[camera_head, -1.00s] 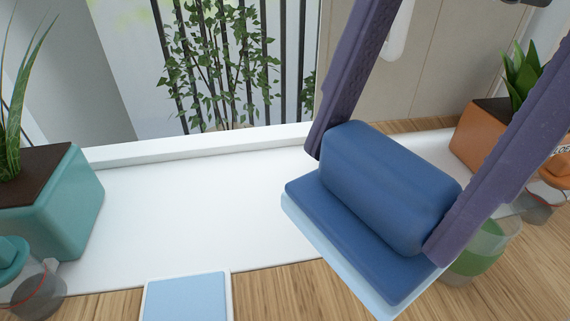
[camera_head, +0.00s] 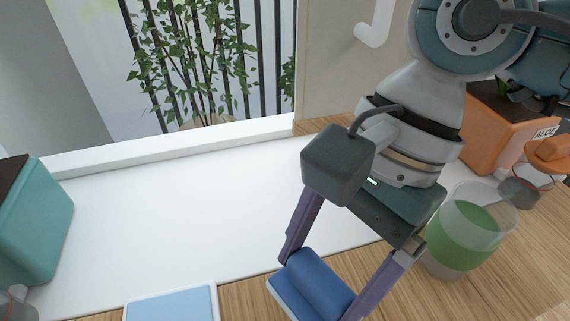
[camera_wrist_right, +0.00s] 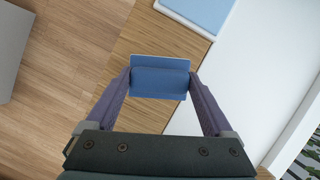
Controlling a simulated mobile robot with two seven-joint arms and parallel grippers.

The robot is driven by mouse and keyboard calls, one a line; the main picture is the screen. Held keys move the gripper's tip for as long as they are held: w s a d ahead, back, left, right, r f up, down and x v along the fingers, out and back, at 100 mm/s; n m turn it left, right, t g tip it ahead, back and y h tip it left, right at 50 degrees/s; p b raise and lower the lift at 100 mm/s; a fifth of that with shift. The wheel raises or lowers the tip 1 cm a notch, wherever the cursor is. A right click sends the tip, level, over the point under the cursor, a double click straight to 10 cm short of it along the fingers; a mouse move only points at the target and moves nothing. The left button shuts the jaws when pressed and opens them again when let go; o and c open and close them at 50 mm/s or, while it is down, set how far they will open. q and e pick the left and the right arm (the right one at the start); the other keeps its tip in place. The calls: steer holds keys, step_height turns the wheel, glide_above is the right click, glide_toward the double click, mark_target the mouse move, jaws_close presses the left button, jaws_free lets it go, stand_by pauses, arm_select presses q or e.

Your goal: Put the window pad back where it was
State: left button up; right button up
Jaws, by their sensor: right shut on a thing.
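The window pad (camera_head: 316,284) is a dark blue block on a flat base with a light blue underside. My right gripper (camera_head: 321,287) is shut on it, one purple finger at each end. The pad is low in the head view, over the wooden counter in front of the white sill; I cannot tell whether it touches the counter. The right wrist view shows the pad (camera_wrist_right: 160,79) between both fingers. A light blue square with a white rim (camera_head: 172,304) lies left of the pad, empty. My left gripper is not in view.
A white sill (camera_head: 165,215) runs below the window, clear in its middle. A teal planter (camera_head: 38,225) stands at left. A glass with a green band (camera_head: 462,235) stands right of my gripper, close to it. An orange planter (camera_head: 490,135) is behind at right.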

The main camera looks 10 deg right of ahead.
mark_target(332, 270)
steer(key=shift+f, duration=1.8)
steer(key=shift+f, duration=0.15)
steer(key=o, duration=0.9)
steer(key=v, duration=1.2)
